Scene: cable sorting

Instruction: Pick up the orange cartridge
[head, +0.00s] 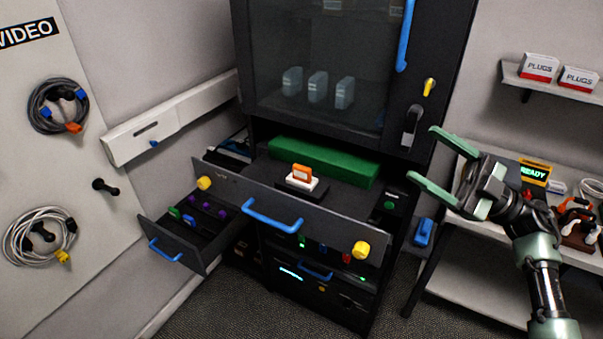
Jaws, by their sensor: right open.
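The orange cartridge (302,172) stands upright with a white base on a small dark block, on the dark surface behind the wide drawer front at the middle of the head view. A green bar (325,163) lies just behind it. My right gripper (432,158) is open and empty, its green fingers spread and pointing left. It is to the right of the cartridge in the picture and well apart from it. My left gripper is not in view.
The wide drawer front (325,224) has a blue handle and yellow knobs. A small drawer (177,244) with coloured plugs stands open at left. The glass cabinet door (315,65) is above. A side table (470,275) with a READY display (534,173) is at right.

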